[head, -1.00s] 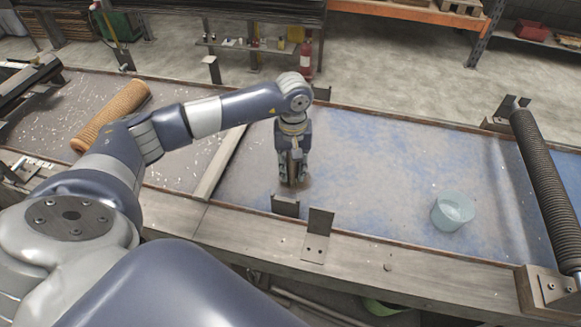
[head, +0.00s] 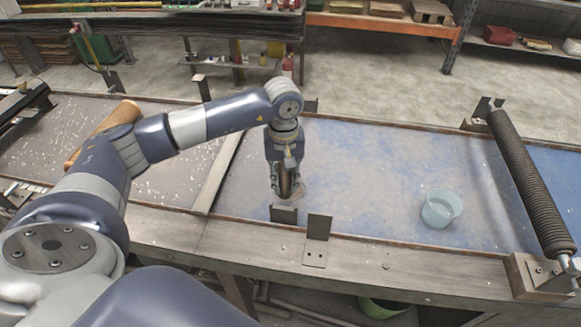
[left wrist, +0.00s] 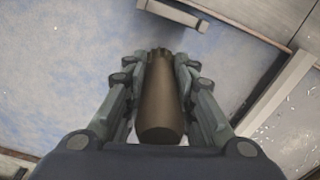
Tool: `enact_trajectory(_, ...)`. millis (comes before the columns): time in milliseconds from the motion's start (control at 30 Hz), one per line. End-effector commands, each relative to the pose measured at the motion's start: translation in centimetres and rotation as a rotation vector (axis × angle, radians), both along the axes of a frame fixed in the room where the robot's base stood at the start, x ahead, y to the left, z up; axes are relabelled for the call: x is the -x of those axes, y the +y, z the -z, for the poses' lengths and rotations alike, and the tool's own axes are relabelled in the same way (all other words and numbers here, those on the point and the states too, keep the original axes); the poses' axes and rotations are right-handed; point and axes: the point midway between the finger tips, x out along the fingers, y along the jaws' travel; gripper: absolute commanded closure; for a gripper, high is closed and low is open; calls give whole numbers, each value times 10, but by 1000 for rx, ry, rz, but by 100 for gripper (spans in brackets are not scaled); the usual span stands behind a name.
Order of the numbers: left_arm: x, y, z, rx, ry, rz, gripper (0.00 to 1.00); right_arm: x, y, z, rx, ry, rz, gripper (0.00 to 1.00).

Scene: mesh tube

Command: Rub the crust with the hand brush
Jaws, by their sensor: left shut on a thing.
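My left gripper (head: 286,190) is shut on the hand brush, low over the near edge of the blue-and-grey mottled mesh bed (head: 370,170), just behind a small upright metal bracket (head: 284,214). In the left wrist view the brush's brown rounded handle (left wrist: 160,105) stands between the fingers. The bristles are hidden, so I cannot tell whether they touch the surface. I cannot make out the crust clearly; a faint brownish patch shows around the brush's lower end. My right gripper is not in view.
A pale blue translucent tub (head: 440,209) stands on the bed to the right. A dark ribbed roller (head: 530,180) crosses the right end. A second bracket (head: 318,240) stands on the near frame. A tan roll (head: 105,130) lies at left, partly behind my arm. The bed's middle is clear.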

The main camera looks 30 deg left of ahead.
Motion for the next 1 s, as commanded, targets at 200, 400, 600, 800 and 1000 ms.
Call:
enact_trajectory(200,1,-2,-23,1,-2,-7,99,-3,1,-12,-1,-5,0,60)
enact_trajectory(400,2,-2,-32,0,-1,-12,99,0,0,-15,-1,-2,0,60)
enact_trajectory(600,2,-2,-31,1,-1,-12,99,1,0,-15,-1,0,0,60)
enact_trajectory(800,2,-3,-31,1,-1,-12,99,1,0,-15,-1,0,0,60)
enact_trajectory(1000,-1,-6,-29,3,-1,-27,99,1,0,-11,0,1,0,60)
